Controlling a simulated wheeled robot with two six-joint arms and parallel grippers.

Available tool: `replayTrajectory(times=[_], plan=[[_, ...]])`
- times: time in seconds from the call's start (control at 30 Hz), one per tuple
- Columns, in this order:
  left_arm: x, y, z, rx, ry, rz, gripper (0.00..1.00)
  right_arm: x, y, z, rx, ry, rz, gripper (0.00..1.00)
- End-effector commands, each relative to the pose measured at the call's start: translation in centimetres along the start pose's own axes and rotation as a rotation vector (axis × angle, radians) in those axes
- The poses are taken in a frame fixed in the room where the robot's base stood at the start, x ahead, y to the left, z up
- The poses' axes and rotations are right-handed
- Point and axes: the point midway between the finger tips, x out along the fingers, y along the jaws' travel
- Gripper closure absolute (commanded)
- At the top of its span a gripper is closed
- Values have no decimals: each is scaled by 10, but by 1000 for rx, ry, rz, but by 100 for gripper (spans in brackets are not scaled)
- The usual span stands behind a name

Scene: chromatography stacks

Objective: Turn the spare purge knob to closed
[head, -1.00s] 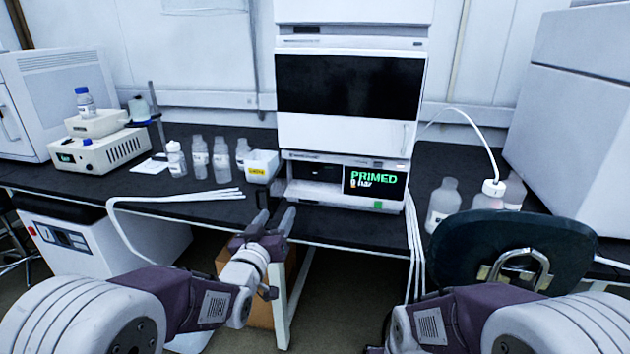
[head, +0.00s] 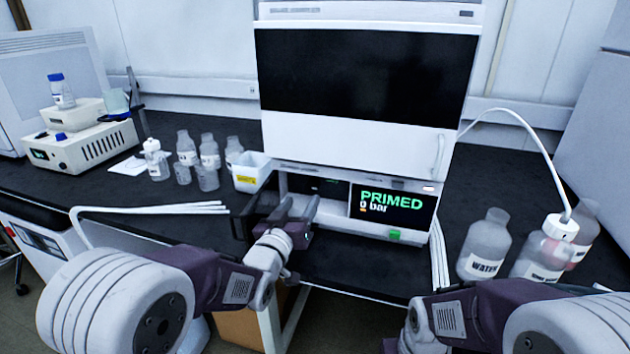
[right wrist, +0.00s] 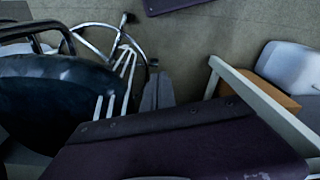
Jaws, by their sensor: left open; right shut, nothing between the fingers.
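The white pump module (head: 436,222) stands on the black bench under a tall instrument stack. Its screen (head: 392,207) reads "PRIMED" and "0 bar", with a green square below. Left of the screen is a dark recess (head: 328,187); I cannot make out a purge knob or its setting there. My left gripper (head: 277,212) is open and empty, its fingers pointing at the module's lower left front; the right finger overlaps part of it in the picture. My right gripper (right wrist: 157,93) shows in the right wrist view, shut and empty, above the floor.
A white tub (head: 249,178) with a yellow label and several bottles (head: 187,147) stand left of the stack. White tubes (head: 150,209) lie at the bench's front left. A water bottle (head: 484,246) and a tubed bottle (head: 543,252) stand right. A dark chair (right wrist: 60,95) is near my right gripper.

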Motion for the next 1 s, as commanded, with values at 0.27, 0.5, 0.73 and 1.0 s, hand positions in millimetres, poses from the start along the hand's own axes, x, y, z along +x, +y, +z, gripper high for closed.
replayTrajectory(times=[0.27,0.5,0.73,1.0], plan=[[28,0,2,0,1,0,47,5,0,1,0,0,0,100],[75,0,2,0,0,0,47,10,0,1,0,0,0,100],[91,0,0,0,0,0,47,11,0,1,0,0,0,100],[91,0,0,0,0,0,66,11,0,1,0,0,0,100]])
